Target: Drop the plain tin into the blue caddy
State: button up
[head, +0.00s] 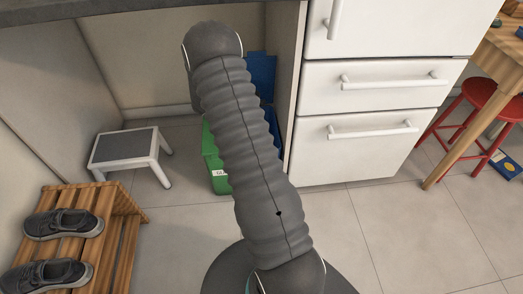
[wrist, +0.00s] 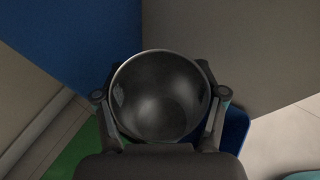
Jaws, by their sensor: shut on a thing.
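My gripper (wrist: 160,96) is shut on the plain tin (wrist: 160,75), a dark grey metal can whose open round mouth faces the wrist camera. The fingers press on its left and right sides. The blue caddy (head: 263,72) shows in the head view only in part, behind my arm, in the recess under the counter. In the wrist view, a blue panel (wrist: 65,35) fills the upper left, and more blue (wrist: 236,128) shows low, right of and beyond the tin. The tin hides what lies directly beyond it. In the head view my gripper and the tin are hidden behind my arm.
A green bin (head: 211,160) with a white label stands partly behind my arm; green (wrist: 75,153) also shows at the wrist view's lower left. White drawers (head: 365,90) stand to the right. A step stool (head: 127,147) and a wooden shoe rack (head: 118,205) stand left.

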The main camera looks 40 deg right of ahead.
jog(key=s+d+f+m+g, duration=0.2)
jog(key=d, duration=0.1)
jog(key=s+d+f+g, duration=0.1)
jog(key=shift+s+d+m, duration=0.1)
jog(key=shift+d+m, duration=0.15)
jog(key=shift+m, duration=0.15)
jog(key=shift+f+b, duration=1.15)
jog(key=shift+f, duration=1.7)
jog(key=o, duration=1.2)
jog(key=shift+a, duration=0.1)
jog(key=v, duration=1.2)
jog(key=shift+r, duration=0.1)
